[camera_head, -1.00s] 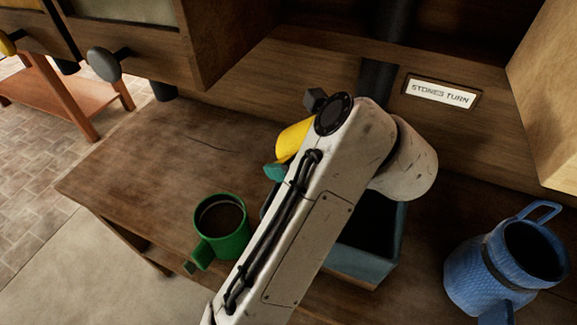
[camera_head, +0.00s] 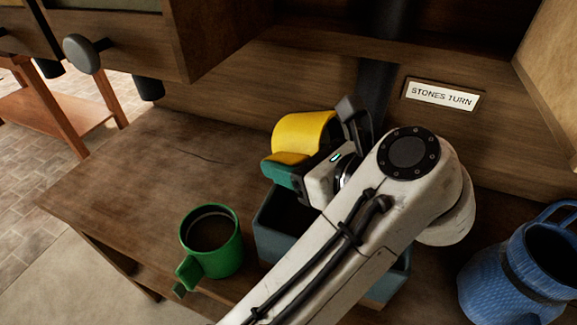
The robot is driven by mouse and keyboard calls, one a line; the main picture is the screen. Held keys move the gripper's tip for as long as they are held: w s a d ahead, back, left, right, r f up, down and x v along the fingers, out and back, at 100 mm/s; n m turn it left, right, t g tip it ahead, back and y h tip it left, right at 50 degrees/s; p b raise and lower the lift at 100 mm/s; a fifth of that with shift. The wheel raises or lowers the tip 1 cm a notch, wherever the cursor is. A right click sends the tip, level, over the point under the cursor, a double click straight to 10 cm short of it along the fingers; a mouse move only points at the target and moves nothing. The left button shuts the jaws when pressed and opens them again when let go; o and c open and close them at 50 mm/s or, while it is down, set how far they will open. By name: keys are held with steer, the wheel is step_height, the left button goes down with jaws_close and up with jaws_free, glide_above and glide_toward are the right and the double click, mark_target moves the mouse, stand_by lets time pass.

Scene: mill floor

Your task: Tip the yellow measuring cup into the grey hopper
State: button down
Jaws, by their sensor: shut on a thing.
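The yellow measuring cup (camera_head: 302,135) is held in my gripper (camera_head: 325,150), above the wooden bench. My gripper is shut on it, with a dark finger at the cup's right side. The cup looks tilted; its contents cannot be seen. A teal piece (camera_head: 284,172) shows just under the cup, and I cannot tell what it belongs to. The grey hopper (camera_head: 275,240), a blue-grey open box, stands on the bench below and slightly right of the cup. My arm hides much of the hopper's opening.
A green cup (camera_head: 212,245) with dark contents stands left of the hopper. A blue jug (camera_head: 520,275) stands at the right. A wooden cabinet (camera_head: 330,75) with a "STONES TURN" sign (camera_head: 441,95) rises behind. The bench's left part is bare.

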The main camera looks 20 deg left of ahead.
steer(key=shift+s+d+r+t+y+b, duration=0.2)
steer(key=shift+y+b, duration=0.4)
steer(key=shift+b, duration=0.4)
steer(key=shift+w+d+r+t+y+b, duration=0.15)
steer(key=shift+t+y+b, duration=0.15)
steer(key=shift+y+b, duration=0.5)
steer(key=shift+s+d+r+b, duration=0.15)
steer(key=shift+r+b, duration=0.05)
steer(key=shift+b, duration=0.4)
steer(key=shift+b, duration=0.4)
steer(key=shift+r+t+y+b, duration=0.25)
steer(key=shift+t+y+b, duration=0.3)
steer(key=shift+b, duration=0.45)
steer(key=shift+r+t+y+b, duration=0.25)
steer(key=shift+t+y+b, duration=0.1)
steer(key=shift+y+b, duration=0.5)
steer(key=shift+r, duration=0.1)
steer(key=shift+r+g+h+p, duration=0.2)
steer(key=shift+g+h+p, duration=0.1)
steer(key=shift+p, duration=0.75)
steer(key=h+p, duration=0.1)
steer(key=p, duration=0.3)
steer(key=r+g+h+p, duration=0.1)
steer(key=h+p, duration=0.1)
steer(key=p, duration=0.2)
steer(key=g+h+p, duration=0.1)
steer(key=h+p, duration=0.1)
steer(key=p, duration=0.3)
steer(key=shift+r, duration=0.25)
